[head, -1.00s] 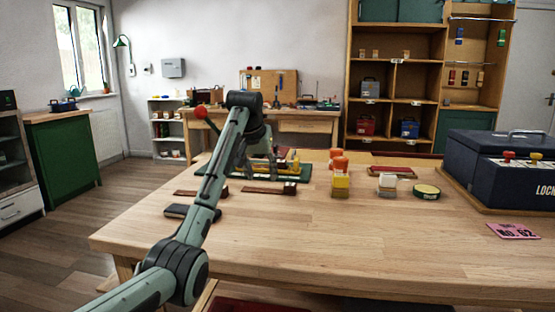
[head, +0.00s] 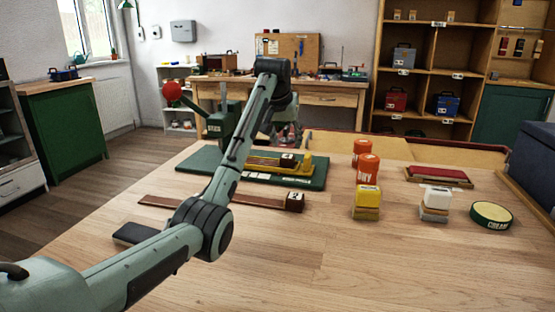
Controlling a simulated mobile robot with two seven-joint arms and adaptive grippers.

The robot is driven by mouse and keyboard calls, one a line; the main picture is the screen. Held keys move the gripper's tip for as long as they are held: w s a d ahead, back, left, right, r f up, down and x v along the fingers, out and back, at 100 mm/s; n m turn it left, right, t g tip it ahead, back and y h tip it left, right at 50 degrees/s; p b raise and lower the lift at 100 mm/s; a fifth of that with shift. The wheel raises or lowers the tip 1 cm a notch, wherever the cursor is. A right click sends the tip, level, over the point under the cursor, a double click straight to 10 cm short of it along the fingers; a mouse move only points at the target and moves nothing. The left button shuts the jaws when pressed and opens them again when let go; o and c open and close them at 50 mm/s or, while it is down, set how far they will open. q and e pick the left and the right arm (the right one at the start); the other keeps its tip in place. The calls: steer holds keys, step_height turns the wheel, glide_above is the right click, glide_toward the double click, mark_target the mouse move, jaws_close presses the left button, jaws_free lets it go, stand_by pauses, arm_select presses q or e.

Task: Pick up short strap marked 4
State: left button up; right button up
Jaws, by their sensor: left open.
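Two brown straps lie on the wooden table. The right strap (head: 258,200) ends in a dark block (head: 294,201) with a pale mark too small to read for certain. The left strap (head: 167,202) runs behind my left arm, which hides its right end. I cannot tell which strap is marked 4. My left gripper (head: 287,138) is open above the far side of the green board (head: 312,182), partly hidden by my own wrist. It is beyond both straps and apart from them. My right gripper is not in view.
The green board carries a yellow piece (head: 307,163) and a green press with a red knob (head: 172,91). Orange bottles (head: 367,170), small yellow (head: 367,197) and white (head: 436,198) blocks, a round tin (head: 491,215) and a red pad (head: 437,174) stand right.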

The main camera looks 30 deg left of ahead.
mark_target(287, 156)
arm_select(q)
steer(key=x, duration=0.5)
steer(key=shift+s+a+f+p, duration=0.1)
steer(key=shift+s+f+p, duration=0.2)
steer(key=shift+f, duration=0.15)
steer(key=shift+w+f, duration=0.25)
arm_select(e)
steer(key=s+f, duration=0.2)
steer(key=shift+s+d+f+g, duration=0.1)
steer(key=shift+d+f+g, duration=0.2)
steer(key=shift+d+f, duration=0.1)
arm_select(q)
steer(key=shift+c, duration=0.3)
jaws_close()
steer(key=shift+r, duration=0.1)
